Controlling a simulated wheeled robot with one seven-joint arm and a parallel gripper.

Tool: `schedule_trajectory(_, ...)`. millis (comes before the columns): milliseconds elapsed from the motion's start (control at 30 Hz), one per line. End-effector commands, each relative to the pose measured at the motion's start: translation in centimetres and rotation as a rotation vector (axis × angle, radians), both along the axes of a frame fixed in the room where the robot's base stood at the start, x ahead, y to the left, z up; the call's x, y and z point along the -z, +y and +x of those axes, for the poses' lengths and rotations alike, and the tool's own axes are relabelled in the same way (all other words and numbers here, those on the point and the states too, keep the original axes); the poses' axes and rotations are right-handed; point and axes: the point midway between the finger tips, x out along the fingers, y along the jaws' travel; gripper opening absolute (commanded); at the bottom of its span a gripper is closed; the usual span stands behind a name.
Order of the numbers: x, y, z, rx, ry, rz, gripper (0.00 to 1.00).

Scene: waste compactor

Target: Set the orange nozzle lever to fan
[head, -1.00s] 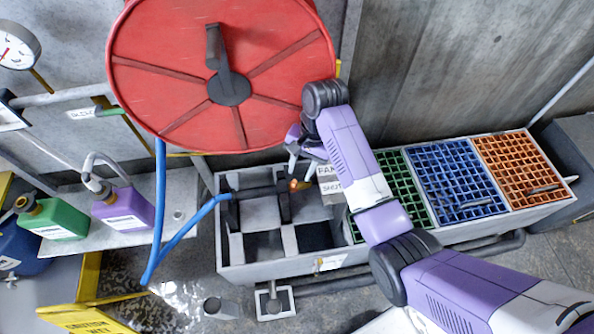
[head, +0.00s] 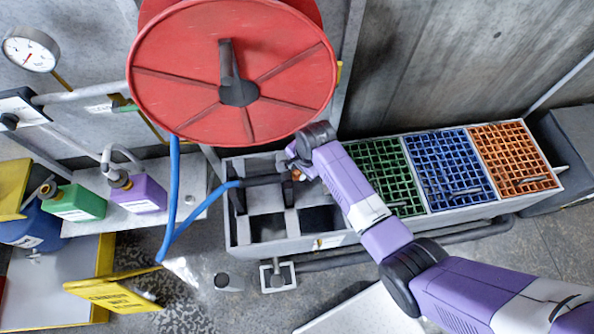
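A small orange lever (head: 297,174) shows at the right end of the dark nozzle (head: 264,180), over the grey trough (head: 238,235). A blue hose (head: 205,204) runs into the nozzle's left end. My gripper (head: 291,166) is right above the lever, very close to it. I cannot tell whether it touches it, and its fingers are too small and partly hidden to show whether they are open or shut. My arm covers the area just right of the lever, including the FAN/SHUT label seen earlier. The lever's exact setting is not readable.
A large red hose reel (head: 190,85) hangs just above my gripper. Green (head: 382,165), blue (head: 450,158) and orange (head: 512,150) grates lie to the right. Green (head: 78,203) and purple (head: 140,195) jugs and a yellow caution sign (head: 115,296) are at left.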

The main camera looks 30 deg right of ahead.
Motion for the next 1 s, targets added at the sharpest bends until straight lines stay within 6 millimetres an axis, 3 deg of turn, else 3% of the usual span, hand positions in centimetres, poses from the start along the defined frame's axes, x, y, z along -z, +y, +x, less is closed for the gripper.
schedule_trajectory(233, 2.4, 0.2, 0.5, 0.000, 0.002, 0.000, 0.35)
schedule_trajectory(600, 2.8, 0.2, 0.6, 0.000, 0.000, 0.001, 0.35)
schedule_trajectory(800, 2.7, 0.2, 0.6, 0.000, 0.000, 0.001, 0.00)
schedule_trajectory(1000, 2.7, 0.2, 0.6, 0.000, 0.000, 0.001, 0.00)
